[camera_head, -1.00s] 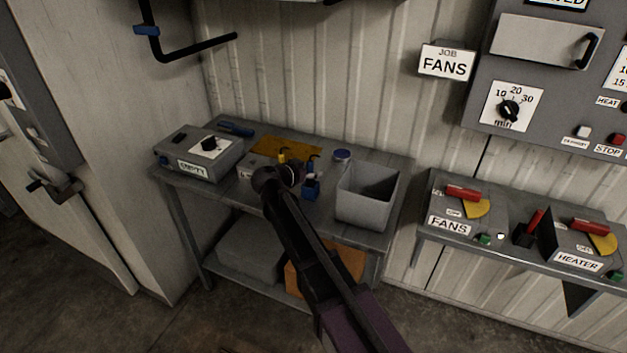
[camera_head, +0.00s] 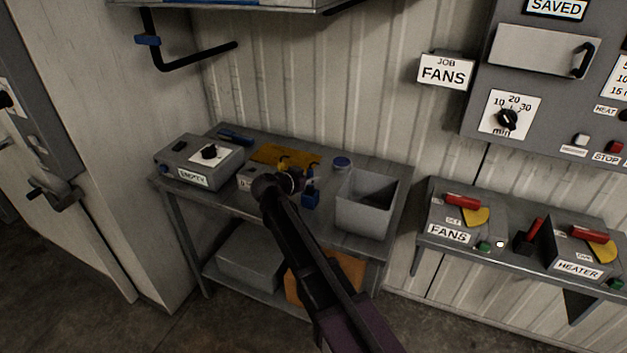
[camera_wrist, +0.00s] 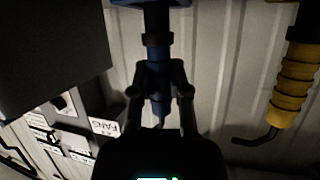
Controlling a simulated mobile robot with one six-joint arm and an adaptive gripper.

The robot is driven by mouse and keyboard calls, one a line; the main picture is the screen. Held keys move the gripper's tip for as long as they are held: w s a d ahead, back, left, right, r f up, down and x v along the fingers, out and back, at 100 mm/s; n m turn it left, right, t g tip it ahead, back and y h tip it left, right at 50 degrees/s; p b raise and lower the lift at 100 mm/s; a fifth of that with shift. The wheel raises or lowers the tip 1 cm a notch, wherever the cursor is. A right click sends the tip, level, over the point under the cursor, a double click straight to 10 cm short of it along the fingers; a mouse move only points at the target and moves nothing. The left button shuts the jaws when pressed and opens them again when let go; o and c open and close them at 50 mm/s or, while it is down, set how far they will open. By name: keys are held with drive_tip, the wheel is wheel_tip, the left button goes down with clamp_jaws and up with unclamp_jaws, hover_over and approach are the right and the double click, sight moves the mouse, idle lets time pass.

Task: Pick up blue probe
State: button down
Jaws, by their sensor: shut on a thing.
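The blue probe (camera_wrist: 157,85) stands between the two fingers of my gripper (camera_wrist: 160,102) in the wrist view. The fingers are shut on its narrower shaft, with the wide blue part toward the picture's top. In the head view, the blue probe (camera_head: 309,172) is small and partly hidden by my gripper (camera_head: 293,182), above a small blue block (camera_head: 311,201) on the grey table. I cannot tell whether the probe is lifted off its support. A yellow probe (camera_wrist: 295,85) with a black hooked cable is apart, to the right in the wrist view.
The grey table (camera_head: 340,237) also bears an EMPTY-labelled box (camera_head: 180,165), a yellow mat (camera_head: 268,152), a blue-lidded round tin (camera_head: 342,163) and an open grey bin (camera_head: 362,212). FANS (camera_head: 449,233) and HEATER (camera_head: 578,269) switch boxes stand on a shelf to the right.

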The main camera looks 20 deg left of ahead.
drive_tip(key=shift+r+p, duration=4.7)
drive_tip(key=shift+r, duration=0.1)
